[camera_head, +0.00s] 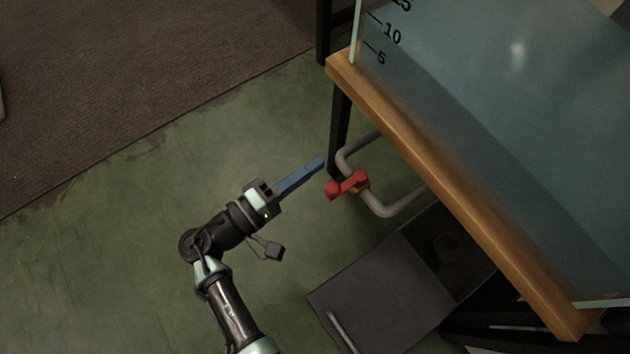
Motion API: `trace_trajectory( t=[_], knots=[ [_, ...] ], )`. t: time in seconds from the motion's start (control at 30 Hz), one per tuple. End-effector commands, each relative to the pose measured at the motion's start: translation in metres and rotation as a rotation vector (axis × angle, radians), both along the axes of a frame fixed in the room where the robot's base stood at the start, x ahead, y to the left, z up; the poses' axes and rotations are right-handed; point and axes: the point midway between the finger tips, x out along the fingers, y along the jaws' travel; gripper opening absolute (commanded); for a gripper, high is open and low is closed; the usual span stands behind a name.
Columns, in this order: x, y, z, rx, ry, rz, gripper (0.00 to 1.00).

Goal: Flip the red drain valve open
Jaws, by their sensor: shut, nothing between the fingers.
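The red drain valve (347,185) is a short red handle on a brass fitting (361,184) in the grey pipe (381,208). It sits below the left edge of the wooden table, near the middle of the head view. My gripper (318,163) reaches in from the lower left with its long blue fingers together, shut and empty. The fingertips are just left of and above the valve in the picture, with a small gap showing between them and the handle. I cannot tell the difference in height between them.
A wooden table edge (430,170) runs diagonally, carrying a glass tank (520,90) with level marks. A dark table leg (339,130) stands close behind the fingertips. A dark grey box (385,290) with a handle lies below the pipe. Green floor (120,240) at left is clear.

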Motion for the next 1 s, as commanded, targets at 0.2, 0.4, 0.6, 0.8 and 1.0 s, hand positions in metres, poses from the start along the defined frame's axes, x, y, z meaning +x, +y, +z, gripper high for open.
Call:
trace_trajectory(
  t=[0.2, 0.4, 0.6, 0.8, 1.0],
  knots=[
    [-0.02, -0.008, 0.0, 0.001, -0.001, -0.002, 0.0],
    [-0.025, -0.009, 0.001, 0.001, -0.001, -0.002, 0.0],
    [-0.025, -0.009, 0.001, 0.001, -0.001, -0.002, 0.0],
    [-0.026, -0.01, 0.002, 0.001, -0.001, 0.002, 0.0],
    [-0.028, -0.012, 0.002, 0.0, 0.0, 0.031, 0.0]
  ],
)
